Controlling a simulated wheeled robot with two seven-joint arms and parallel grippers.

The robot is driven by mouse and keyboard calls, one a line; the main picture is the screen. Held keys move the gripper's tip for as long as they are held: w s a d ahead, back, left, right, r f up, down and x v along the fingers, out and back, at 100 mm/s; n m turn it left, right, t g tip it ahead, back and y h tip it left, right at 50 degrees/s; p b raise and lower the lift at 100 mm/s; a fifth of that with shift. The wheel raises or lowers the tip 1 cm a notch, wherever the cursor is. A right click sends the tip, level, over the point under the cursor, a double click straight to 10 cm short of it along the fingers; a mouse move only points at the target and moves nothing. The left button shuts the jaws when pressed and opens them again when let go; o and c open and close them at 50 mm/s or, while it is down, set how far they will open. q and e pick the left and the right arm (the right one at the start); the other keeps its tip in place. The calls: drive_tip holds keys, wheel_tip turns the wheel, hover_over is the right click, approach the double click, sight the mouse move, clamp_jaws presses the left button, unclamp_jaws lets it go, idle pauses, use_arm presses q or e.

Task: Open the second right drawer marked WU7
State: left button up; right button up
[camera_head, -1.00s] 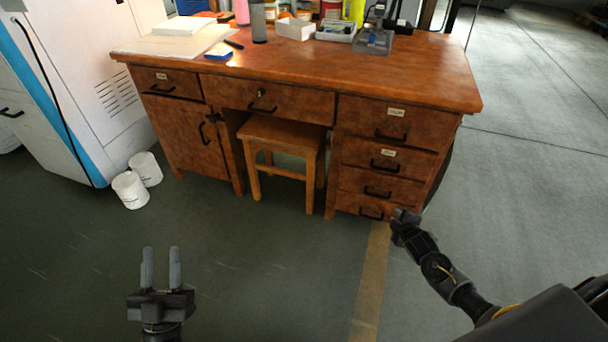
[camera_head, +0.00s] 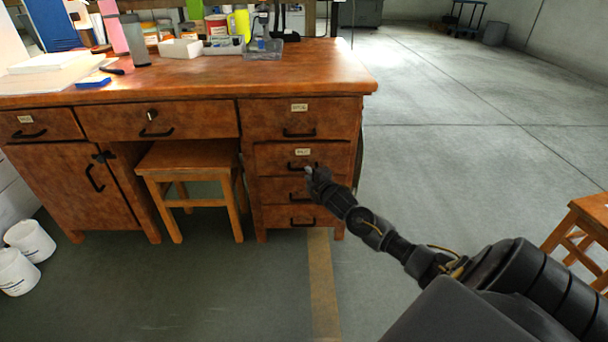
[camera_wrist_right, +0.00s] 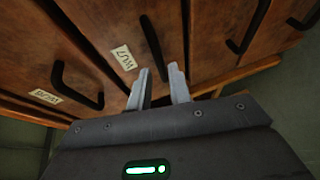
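The drawer marked WU7 (camera_head: 270,158) is second from the top in the desk's right stack and looks shut. Its paper label (camera_wrist_right: 123,57) reads WU7 in the right wrist view. Its black bar handle (camera_wrist_right: 151,45) stands beside the label. My right gripper (camera_head: 313,176) is at the right part of this drawer and hides part of its handle. In the right wrist view its two fingers (camera_wrist_right: 159,70) are apart, with the end of the handle showing between their tips. Whether they touch the handle I cannot tell. My left gripper is not in view.
The top right drawer (camera_head: 260,115) and two lower drawers have similar handles. A wooden stool (camera_head: 185,157) stands in the knee space. Bottles and boxes stand on the desktop (camera_head: 210,75). Another stool (camera_head: 590,215) is at the far right.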

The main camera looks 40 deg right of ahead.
drive_tip(key=b+x, duration=0.1)
drive_tip(key=x, duration=0.4)
drive_tip(key=shift+b, duration=0.3)
clamp_jaws()
